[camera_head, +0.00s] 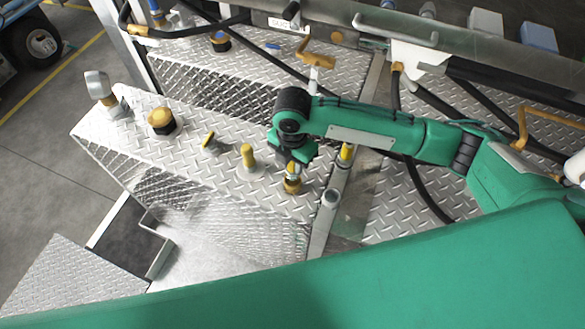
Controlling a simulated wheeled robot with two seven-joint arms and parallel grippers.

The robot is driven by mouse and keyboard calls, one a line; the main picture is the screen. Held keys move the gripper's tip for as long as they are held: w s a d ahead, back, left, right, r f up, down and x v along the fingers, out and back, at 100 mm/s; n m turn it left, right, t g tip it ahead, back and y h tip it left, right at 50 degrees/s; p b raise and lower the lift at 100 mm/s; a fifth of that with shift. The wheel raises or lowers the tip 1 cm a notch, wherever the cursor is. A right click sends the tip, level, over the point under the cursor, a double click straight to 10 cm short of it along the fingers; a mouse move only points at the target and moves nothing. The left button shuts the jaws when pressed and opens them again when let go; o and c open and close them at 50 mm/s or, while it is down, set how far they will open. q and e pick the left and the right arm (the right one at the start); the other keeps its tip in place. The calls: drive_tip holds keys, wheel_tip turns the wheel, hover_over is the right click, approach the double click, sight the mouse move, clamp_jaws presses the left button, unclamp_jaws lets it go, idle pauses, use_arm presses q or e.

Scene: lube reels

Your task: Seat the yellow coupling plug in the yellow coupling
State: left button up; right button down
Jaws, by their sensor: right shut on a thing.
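My right gripper (292,158) reaches in from the right and points down over the front part of the diamond-plate deck (230,175). It is shut on a small yellow-and-silver piece, which looks like the yellow coupling plug (293,168). Directly below it is a brass-yellow fitting (292,186), which looks like the yellow coupling. The plug is at or just above the fitting; I cannot tell whether they touch or how deep it sits. The jaws partly hide the plug. My left gripper is not in view.
On the deck stand a yellow post (248,156), a yellow lever (208,140), a yellow-capped filler (161,121) and a grey fitting (99,88). A yellow-topped part (346,152) and a grey post (331,198) are right of the gripper. Black hoses (430,200) run behind.

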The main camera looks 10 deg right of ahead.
sight(293, 172)
drive_tip(key=shift+f+p, duration=0.3)
drive_tip(key=shift+f, duration=1.6)
drive_tip(key=c, duration=1.1)
unclamp_jaws()
drive_tip(key=shift+f, duration=0.1)
drive_tip(key=shift+c, duration=0.2)
wheel_tip(293, 172, up, 12)
drive_tip(key=b, duration=0.2)
drive_tip(key=shift+b, duration=0.4)
